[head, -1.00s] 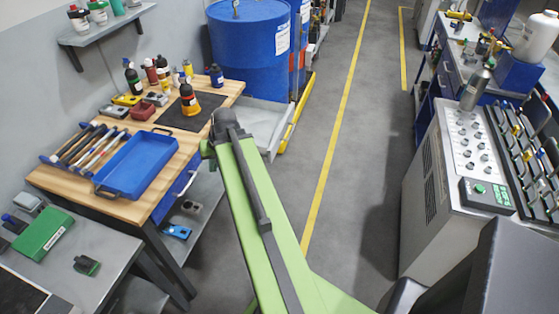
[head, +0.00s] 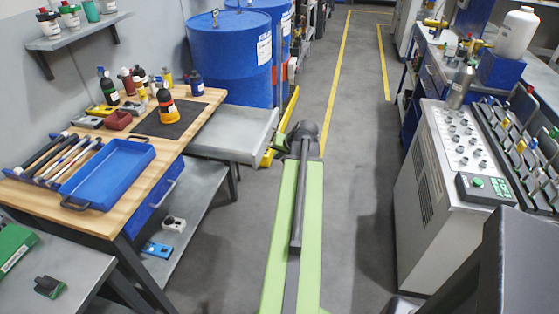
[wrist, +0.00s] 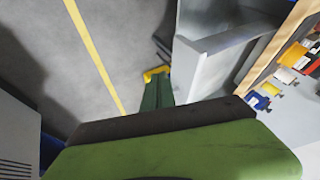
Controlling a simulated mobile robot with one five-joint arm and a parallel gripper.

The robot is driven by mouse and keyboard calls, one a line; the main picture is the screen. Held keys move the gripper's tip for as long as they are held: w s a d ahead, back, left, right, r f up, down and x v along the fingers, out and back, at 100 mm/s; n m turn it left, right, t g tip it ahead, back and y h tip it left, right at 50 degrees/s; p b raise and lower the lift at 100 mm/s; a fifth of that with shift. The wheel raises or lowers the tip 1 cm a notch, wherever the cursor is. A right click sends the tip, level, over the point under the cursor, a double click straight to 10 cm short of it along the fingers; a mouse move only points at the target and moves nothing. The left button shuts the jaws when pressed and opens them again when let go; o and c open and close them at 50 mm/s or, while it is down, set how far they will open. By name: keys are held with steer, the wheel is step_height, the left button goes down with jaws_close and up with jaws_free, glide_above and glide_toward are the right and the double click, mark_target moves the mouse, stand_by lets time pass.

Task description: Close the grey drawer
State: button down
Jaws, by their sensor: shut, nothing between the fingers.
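The grey drawer (head: 232,136) stands pulled out to the right of the wooden bench, in front of the blue drums, with its open top and front panel showing. In the wrist view its grey wall and rim (wrist: 215,42) show at the upper right. My gripper (wrist: 156,74), with dark green fingers and a yellow tip, is shut and empty. It is to the left of the drawer there and looks apart from it. In the head view the end of my arm is just right of the drawer front, and the fingertips are mostly hidden.
The wooden bench (head: 205,108) at left carries bottles, tools and a blue tray (head: 108,170); a blue drawer (head: 155,208) sits below. Blue drums (head: 235,60) and a yellow barrier stand behind. A grey machine (head: 425,180) is at right. The aisle floor between is clear.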

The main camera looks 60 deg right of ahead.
mark_target(260, 161)
steer(key=shift+w+a+f+b, duration=0.1)
steer(key=shift+w+f+b, duration=0.4)
steer(key=shift+w, duration=0.55)
steer(key=shift+w+f+b, duration=0.25)
steer(key=shift+w+f, duration=0.5)
steer(key=shift+w, duration=0.3)
steer(key=shift+w+a+f+b, duration=0.1)
steer(key=shift+w+f+b, duration=0.4)
steer(key=shift+w, duration=0.55)
steer(key=shift+f, duration=0.1)
